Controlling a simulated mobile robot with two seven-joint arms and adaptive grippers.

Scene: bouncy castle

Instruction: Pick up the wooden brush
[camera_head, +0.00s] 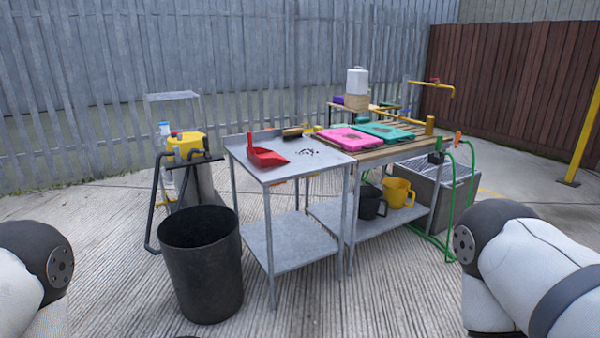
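What looks like the wooden brush (292,133) lies near the back edge of the metal table (312,168). It is small in the picture, with a dark part and a tan part. A red dustpan (266,157) lies to its left and nearer to me on the same tabletop. Dark debris (307,151) is scattered in front of the brush. Parts of my arms show at the lower left and lower right corners, well apart from the table. Neither of my grippers is in view.
A black bin (201,263) stands at the table's front left. A slatted wooden table (388,149) with pink (350,139) and green (385,131) panels adjoins on the right. A yellow bucket (398,192) and green hose (472,178) are at right.

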